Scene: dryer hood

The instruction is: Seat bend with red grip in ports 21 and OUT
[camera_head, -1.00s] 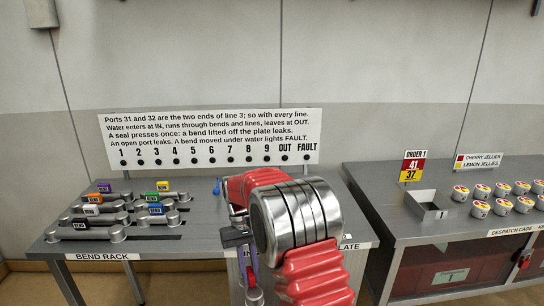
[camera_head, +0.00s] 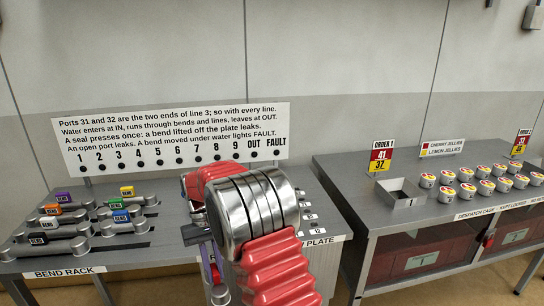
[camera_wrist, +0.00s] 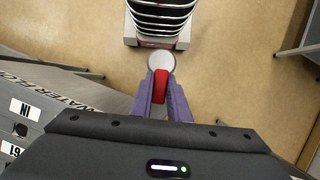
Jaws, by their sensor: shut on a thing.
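The bend with the red grip (camera_wrist: 160,86) is held between the purple fingers of my gripper (camera_wrist: 161,92) in the wrist view. One round grey end of the bend shows beyond the fingers, over bare floor. In the head view my gripper (camera_head: 211,265) hangs low in front of the bench, with a bit of red between its fingers. The port plate (camera_wrist: 62,88) lies at the left of the wrist view, with labels IN and 61 legible. My arm hides most of the plate in the head view; ports 21 and OUT cannot be made out.
The bend rack (camera_head: 120,248) at left holds several bends with coloured grips. A sign with indicator lamps (camera_head: 170,137) stands behind the bench. Floor separates the benches.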

